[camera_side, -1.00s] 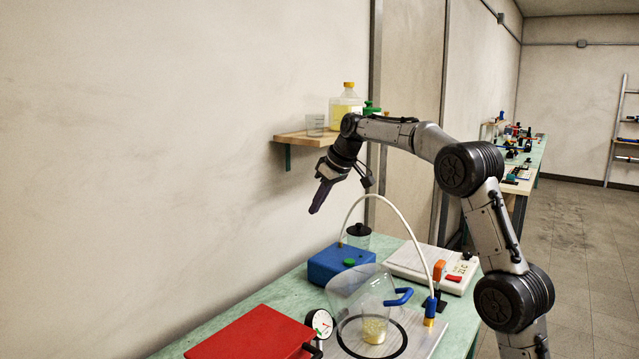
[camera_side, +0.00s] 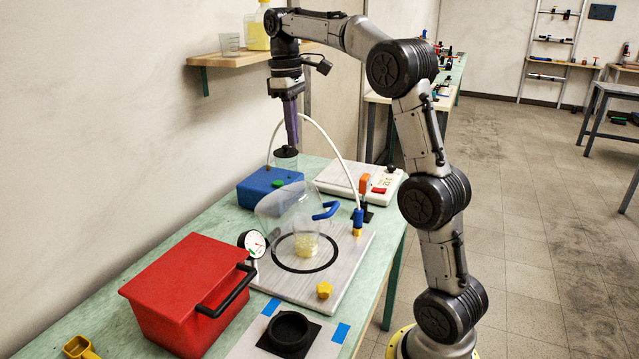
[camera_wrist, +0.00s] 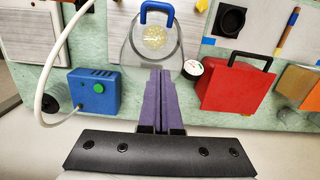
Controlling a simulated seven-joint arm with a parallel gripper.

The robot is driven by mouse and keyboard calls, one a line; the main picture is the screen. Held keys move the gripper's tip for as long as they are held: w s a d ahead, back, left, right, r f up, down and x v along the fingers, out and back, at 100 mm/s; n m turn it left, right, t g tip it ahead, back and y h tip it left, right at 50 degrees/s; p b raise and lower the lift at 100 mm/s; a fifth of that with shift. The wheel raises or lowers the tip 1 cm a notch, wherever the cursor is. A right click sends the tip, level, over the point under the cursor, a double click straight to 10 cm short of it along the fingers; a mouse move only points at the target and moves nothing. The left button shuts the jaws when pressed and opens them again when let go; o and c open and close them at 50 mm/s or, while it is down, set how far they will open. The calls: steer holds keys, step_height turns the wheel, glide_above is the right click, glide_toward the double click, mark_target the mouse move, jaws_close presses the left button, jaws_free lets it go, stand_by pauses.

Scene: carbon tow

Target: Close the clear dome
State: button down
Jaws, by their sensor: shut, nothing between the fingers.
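The clear dome (camera_side: 275,203) stands tilted open over the light plate (camera_side: 345,262), which has a black ring (camera_side: 283,262) on it. The dome's blue handle (camera_side: 326,211) sticks out on its raised side. A clear cup of yellowish material (camera_side: 306,248) stands inside the ring. In the wrist view the dome (camera_wrist: 133,58) is just beyond my fingertips, with its blue handle (camera_wrist: 157,8) at the top edge. My gripper (camera_side: 292,146) points down, shut and empty, above the bench behind the dome. Its purple fingers (camera_wrist: 161,75) are together in the wrist view.
A blue pump box (camera_side: 268,188) with a white hose (camera_side: 333,143) stands behind the dome. A pressure gauge (camera_side: 252,243) and a red box (camera_side: 190,290) are at its left. A yellow knob (camera_side: 323,290) sits on the plate's front. A wall shelf (camera_side: 225,58) is near my wrist.

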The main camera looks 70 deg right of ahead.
mark_target(333, 207)
steer(key=s+f, duration=0.2)
steer(key=f, duration=0.2)
steer(key=s+f+g, duration=0.1)
steer(key=s+f, duration=0.2)
steer(key=f, duration=0.2)
steer(key=s+d+f+g, duration=0.1)
steer(key=s+f, duration=0.2)
steer(key=f, duration=0.2)
steer(key=shift+s+d, duration=0.1)
steer(key=s+f, duration=0.3)
steer(key=shift+f, duration=0.3)
